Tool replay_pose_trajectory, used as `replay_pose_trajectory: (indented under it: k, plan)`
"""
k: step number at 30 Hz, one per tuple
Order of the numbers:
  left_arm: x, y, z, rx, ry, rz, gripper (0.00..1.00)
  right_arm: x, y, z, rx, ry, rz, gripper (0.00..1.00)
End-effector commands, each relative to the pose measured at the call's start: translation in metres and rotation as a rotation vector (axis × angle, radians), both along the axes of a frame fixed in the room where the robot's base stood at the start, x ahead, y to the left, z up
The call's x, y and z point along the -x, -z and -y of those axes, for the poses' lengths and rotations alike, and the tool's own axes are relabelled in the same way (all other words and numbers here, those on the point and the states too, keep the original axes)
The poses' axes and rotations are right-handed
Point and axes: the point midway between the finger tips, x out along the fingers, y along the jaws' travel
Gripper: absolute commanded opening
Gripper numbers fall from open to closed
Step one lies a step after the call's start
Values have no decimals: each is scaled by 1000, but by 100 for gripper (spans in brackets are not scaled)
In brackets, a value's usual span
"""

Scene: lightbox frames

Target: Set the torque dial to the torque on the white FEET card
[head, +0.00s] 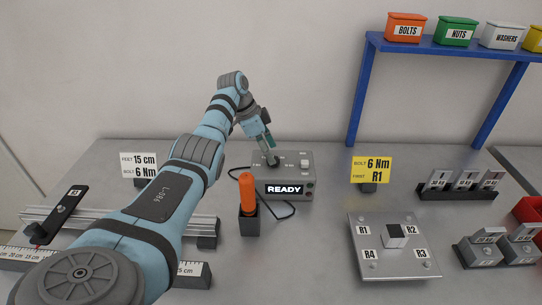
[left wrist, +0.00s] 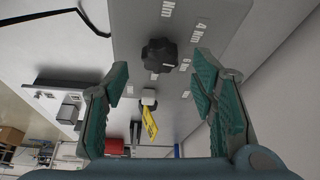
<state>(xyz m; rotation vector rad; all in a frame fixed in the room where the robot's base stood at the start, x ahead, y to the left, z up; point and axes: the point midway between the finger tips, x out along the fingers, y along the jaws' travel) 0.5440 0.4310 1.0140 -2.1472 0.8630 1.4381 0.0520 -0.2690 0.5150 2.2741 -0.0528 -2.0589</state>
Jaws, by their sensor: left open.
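The white FEET card (head: 138,166) stands at the left of the table in the head view and reads 15 cm and 6 Nm. The grey control box (head: 298,165) shows READY on its front. Its black torque dial (head: 273,160) is partly hidden by my left gripper (head: 265,145), which is above it. In the left wrist view the dial (left wrist: 159,55) lies ahead between the open fingers of my left gripper (left wrist: 160,82), apart from both. Nm labels, one reading 4 Nm, ring the dial. My right gripper is not in view.
An orange-handled screwdriver (head: 247,195) stands in a dark holder before the box, with a black cable beside it. A yellow card (head: 371,170) reads 6 Nm and R1. A metal plate (head: 393,262) marked R1 to R4 lies right. A blue shelf (head: 450,46) holds bins.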

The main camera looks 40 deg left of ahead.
Motion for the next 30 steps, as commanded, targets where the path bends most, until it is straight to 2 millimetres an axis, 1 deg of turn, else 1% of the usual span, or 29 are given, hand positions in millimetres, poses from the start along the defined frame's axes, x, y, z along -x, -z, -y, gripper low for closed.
replay_pose_trajectory:
  k: [1, 3, 6, 9, 13, 21, 22, 23, 24, 26, 27, 29, 30]
  plan:
    - [3, -13, -4, -2, -1, 5, 52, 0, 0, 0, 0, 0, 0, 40]
    - [8, -32, -10, -2, -1, 5, 52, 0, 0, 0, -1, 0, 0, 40]
    - [16, -57, -16, -1, -1, 3, 52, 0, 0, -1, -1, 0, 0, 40]
    - [22, -74, -21, 1, 0, 2, 52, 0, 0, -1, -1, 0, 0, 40]
    - [25, -84, -24, 1, 0, 1, 52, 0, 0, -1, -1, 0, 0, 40]
    - [26, -85, -23, 1, 2, -4, 52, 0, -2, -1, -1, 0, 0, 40]
    - [25, -85, -20, 4, 8, -10, 52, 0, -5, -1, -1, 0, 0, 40]
    - [23, -84, -10, 9, 26, -20, 52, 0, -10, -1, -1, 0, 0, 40]
    - [17, -83, 9, 14, 63, -30, 52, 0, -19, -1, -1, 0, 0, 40]
    - [5, -81, 47, -35, 111, -73, 52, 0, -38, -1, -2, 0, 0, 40]
    - [-1, -79, 68, -84, 5, -135, 52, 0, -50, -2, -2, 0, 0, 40]
    - [-4, -78, 85, -143, -243, -203, 52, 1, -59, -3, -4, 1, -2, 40]
    - [-6, -79, 92, -172, -443, -228, 52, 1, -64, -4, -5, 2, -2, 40]
